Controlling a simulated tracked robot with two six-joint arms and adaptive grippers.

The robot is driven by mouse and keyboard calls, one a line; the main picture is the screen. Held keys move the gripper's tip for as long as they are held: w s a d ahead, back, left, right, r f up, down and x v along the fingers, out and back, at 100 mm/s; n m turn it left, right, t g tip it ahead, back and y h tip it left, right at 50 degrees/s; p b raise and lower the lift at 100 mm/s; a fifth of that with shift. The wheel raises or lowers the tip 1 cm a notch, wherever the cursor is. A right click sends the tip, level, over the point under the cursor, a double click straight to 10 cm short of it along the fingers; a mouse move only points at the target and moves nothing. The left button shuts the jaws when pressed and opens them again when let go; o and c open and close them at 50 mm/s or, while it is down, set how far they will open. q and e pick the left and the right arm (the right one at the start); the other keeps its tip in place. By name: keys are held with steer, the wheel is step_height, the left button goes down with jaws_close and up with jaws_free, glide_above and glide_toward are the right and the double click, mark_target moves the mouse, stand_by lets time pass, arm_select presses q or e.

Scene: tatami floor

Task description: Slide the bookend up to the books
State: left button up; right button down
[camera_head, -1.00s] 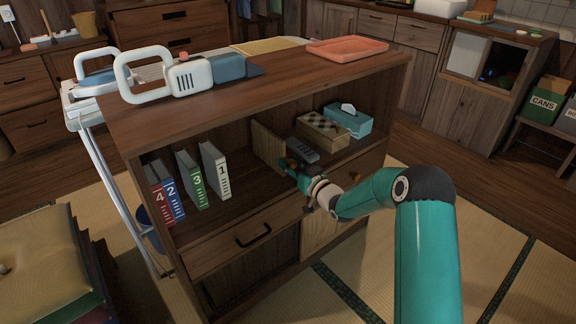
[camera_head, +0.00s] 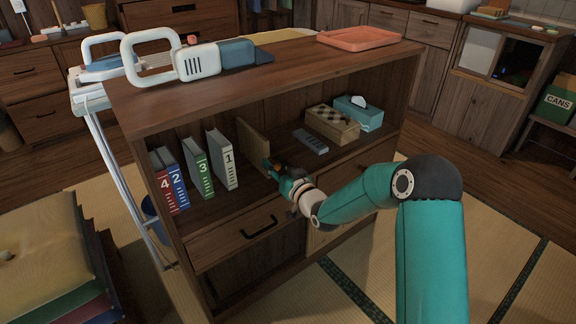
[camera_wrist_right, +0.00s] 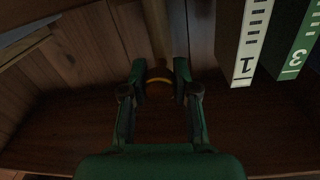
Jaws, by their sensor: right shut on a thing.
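The bookend (camera_head: 253,139) is an upright light wooden panel on the open shelf. It stands to the right of book 1 (camera_head: 221,161), with a small gap between them. Book 3 (camera_head: 196,168), book 2 (camera_head: 172,180) and book 4 (camera_head: 163,191) stand or lean further left. My right gripper (camera_head: 270,165) is at the bookend's front edge and shut on it. In the right wrist view the fingers (camera_wrist_right: 160,82) flank a dark part with a yellow band, the bookend (camera_wrist_right: 157,30) seen edge-on behind. Books 1 (camera_wrist_right: 250,42) and 3 (camera_wrist_right: 297,45) are to the right there.
A grey remote-like object (camera_head: 311,141), a checkered wooden box (camera_head: 331,124) and a blue tissue box (camera_head: 358,112) sit to the right on the shelf. The shelf board is clear between bookend and book 1. A drawer with a black handle (camera_head: 259,228) is below.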

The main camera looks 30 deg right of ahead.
steer(key=a+b, duration=0.1)
steer(key=a, duration=0.4)
steer(key=s+a+b, duration=0.1)
steer(key=a+b, duration=0.1)
steer(key=a, duration=0.3)
steer(key=a+b, duration=0.1)
steer(key=a, duration=0.4)
steer(key=shift+s+a+f, duration=0.15)
steer(key=shift+a, duration=0.6)
steer(key=c, duration=0.9)
jaws_free()
steer(key=shift+o, duration=0.3)
steer(key=shift+d, duration=0.1)
steer(key=s, duration=1.2)
steer(key=shift+d, duration=0.15)
